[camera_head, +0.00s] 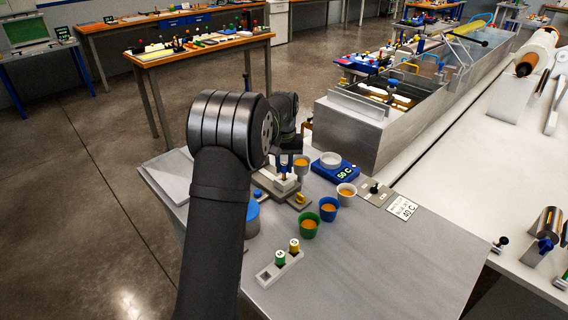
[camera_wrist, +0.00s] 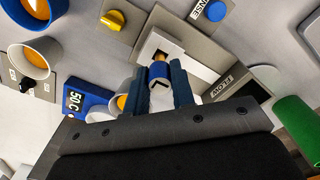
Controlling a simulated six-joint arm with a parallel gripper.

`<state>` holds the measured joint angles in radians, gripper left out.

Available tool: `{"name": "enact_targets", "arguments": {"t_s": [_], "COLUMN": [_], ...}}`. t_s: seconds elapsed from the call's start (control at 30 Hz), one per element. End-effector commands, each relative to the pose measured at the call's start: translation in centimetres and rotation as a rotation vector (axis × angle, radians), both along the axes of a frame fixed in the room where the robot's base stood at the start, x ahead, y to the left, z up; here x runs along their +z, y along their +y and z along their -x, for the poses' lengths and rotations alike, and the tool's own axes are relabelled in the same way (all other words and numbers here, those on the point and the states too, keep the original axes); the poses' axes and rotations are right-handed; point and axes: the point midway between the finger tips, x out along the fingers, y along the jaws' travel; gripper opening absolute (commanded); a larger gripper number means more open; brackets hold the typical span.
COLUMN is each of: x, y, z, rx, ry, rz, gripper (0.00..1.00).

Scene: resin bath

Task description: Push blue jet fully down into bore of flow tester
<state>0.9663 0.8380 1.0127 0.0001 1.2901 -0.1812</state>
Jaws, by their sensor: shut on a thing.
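The blue jet (camera_wrist: 158,71) has a blue collar, a pale top with a dark mark and a brass end. My gripper (camera_wrist: 161,80) is shut on it, one dark blue finger on each side. The brass end points at the white block of the flow tester (camera_wrist: 150,42), which has a FLOW label. I cannot tell how far the brass end sits in the bore, as the jet covers it. In the head view the flow tester (camera_head: 286,185) stands on the bench, with my gripper (camera_head: 285,163) right over it; my arm hides part of the scene.
Cups of orange liquid stand close by: a green one (camera_head: 308,228), a blue one (camera_head: 328,211) and pale ones (camera_head: 346,195). A blue 50 C unit (camera_head: 336,174) is behind. A rack (camera_head: 279,268) holds green and yellow jets. The front right bench is clear.

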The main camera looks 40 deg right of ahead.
Motion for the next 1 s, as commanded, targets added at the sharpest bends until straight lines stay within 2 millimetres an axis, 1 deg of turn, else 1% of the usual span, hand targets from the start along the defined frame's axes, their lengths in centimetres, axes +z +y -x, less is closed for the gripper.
{"name": "enact_targets", "arguments": {"t_s": [1.0], "x": [-2.5], "y": [0.0], "z": [0.0], "rx": [0.0], "ry": [0.0], "rz": [0.0], "gripper": [0.0]}}
